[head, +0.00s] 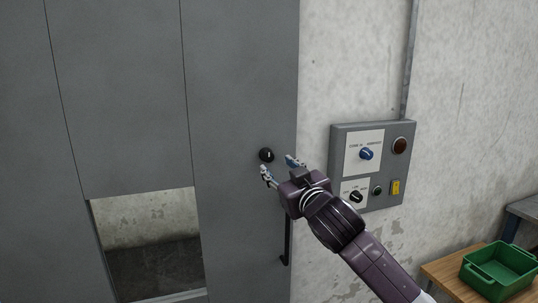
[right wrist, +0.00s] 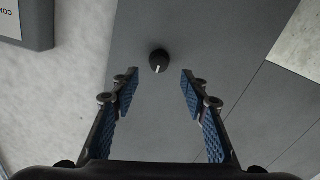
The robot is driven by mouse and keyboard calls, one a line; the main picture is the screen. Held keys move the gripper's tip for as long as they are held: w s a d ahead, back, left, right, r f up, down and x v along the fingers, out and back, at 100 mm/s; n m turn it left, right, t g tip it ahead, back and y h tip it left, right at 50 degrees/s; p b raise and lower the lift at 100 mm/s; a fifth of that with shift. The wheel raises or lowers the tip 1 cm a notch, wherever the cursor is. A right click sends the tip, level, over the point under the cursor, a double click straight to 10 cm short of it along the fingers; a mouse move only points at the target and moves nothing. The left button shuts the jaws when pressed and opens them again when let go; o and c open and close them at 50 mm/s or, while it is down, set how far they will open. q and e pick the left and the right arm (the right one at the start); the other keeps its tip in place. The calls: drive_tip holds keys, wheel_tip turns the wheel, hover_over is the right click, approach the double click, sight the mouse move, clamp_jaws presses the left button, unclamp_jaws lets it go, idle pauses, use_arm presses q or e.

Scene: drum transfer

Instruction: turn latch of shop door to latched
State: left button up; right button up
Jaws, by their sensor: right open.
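The shop door (head: 235,80) is a tall grey panel in the head view. Its latch (head: 266,155) is a small round black knob with a white mark, near the door's right edge. The latch also shows in the right wrist view (right wrist: 158,61), beyond the fingertips and between their lines. My right gripper (head: 279,167) is open and empty, just in front of the latch and apart from it. Its two blue-padded fingers (right wrist: 159,76) stand wide apart in the right wrist view. My left gripper is not in view.
A grey control panel (head: 340,185) with knobs and a yellow switch is on the wall right of the door. A black vertical handle (head: 287,240) is below the latch. A green crate (head: 486,282) stands on a wooden table (head: 440,272) at lower right.

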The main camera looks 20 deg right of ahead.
sight(269, 157)
drive_tip(key=w+p, duration=0.2)
drive_tip(key=w, duration=0.4)
drive_tip(key=shift+w+r, duration=0.15)
drive_tip(key=shift+w, duration=0.1)
drive_tip(key=shift+w+p, duration=0.3)
drive_tip(key=shift+w, duration=0.4)
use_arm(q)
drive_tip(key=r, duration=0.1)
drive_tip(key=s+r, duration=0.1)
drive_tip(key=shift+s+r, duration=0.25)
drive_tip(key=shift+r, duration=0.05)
use_arm(e)
clamp_jaws()
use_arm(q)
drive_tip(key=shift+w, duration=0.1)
